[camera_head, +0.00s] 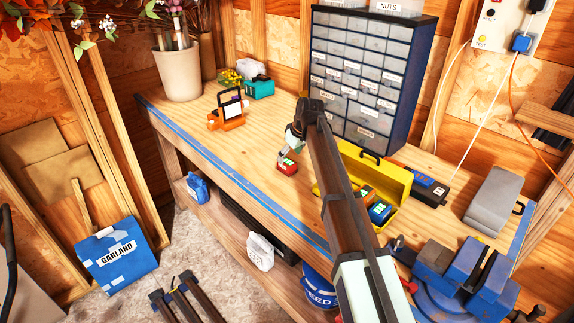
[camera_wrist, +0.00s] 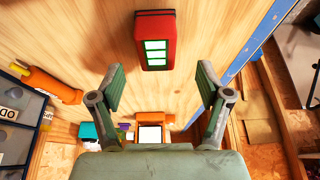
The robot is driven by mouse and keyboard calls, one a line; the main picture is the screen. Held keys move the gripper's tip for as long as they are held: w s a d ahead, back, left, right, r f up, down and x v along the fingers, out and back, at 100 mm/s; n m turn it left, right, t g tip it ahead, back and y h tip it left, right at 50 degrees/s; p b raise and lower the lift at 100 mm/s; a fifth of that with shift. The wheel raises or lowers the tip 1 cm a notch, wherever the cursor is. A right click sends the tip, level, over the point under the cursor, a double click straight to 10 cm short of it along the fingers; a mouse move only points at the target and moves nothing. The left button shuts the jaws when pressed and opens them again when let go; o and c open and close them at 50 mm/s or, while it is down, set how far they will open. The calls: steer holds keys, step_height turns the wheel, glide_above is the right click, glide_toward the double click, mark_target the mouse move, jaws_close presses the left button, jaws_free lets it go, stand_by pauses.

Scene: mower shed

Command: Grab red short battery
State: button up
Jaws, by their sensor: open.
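The short red battery (camera_head: 286,167) lies on the wooden workbench (camera_head: 285,205), left of the yellow toolbox. In the wrist view the battery (camera_wrist: 155,22) is at the top centre, with pale green-white contact pads on the side facing the camera. My gripper (camera_head: 293,142) is close to the battery and partly overlaps it in the head view. In the wrist view my gripper (camera_wrist: 160,82) has its two fingers spread wide, with nothing between them. The battery is beyond the fingertips, roughly centred on the gap. I cannot tell the exact height of the gripper over the bench.
A yellow toolbox (camera_head: 405,180) holding other items stands to the right, partly behind my arm. A drawer cabinet (camera_head: 360,65) stands behind. An orange device (camera_head: 228,117) and a teal case (camera_head: 260,90) sit further left. A blue vise (camera_head: 455,268) is at the front right.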

mark_target(287, 161)
steer(key=shift+d+p+x, duration=0.2)
steer(key=shift+p+x, duration=1.1)
steer(key=shift+x, duration=1.35)
jaws_close()
